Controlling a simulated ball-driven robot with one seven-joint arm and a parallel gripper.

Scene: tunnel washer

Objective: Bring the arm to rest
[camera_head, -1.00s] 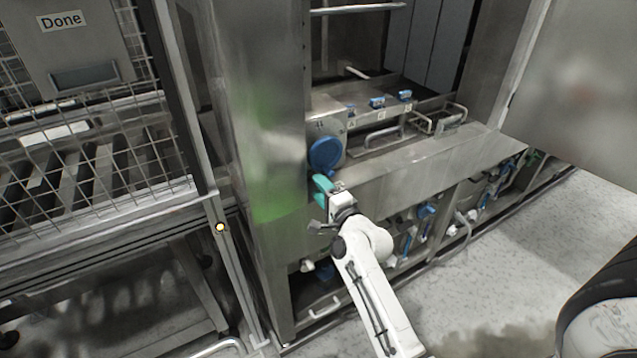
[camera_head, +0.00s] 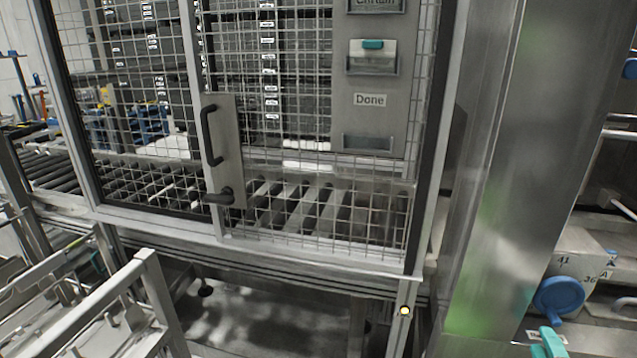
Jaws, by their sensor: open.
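My gripper and arm are not in view now. At the lower right edge stands the machine's blue round knob (camera_head: 559,295), with a teal piece (camera_head: 552,343) just below it, cut by the bottom of the picture. I cannot tell what the teal piece is fixed to. No part of my arm shows beside them.
A mesh door (camera_head: 300,95) with a black handle (camera_head: 210,135) closes off a roller conveyor (camera_head: 310,210). A "Done" label (camera_head: 370,99) is on its panel. A steel column (camera_head: 520,160) stands right. A metal rack (camera_head: 115,300) fills the lower left.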

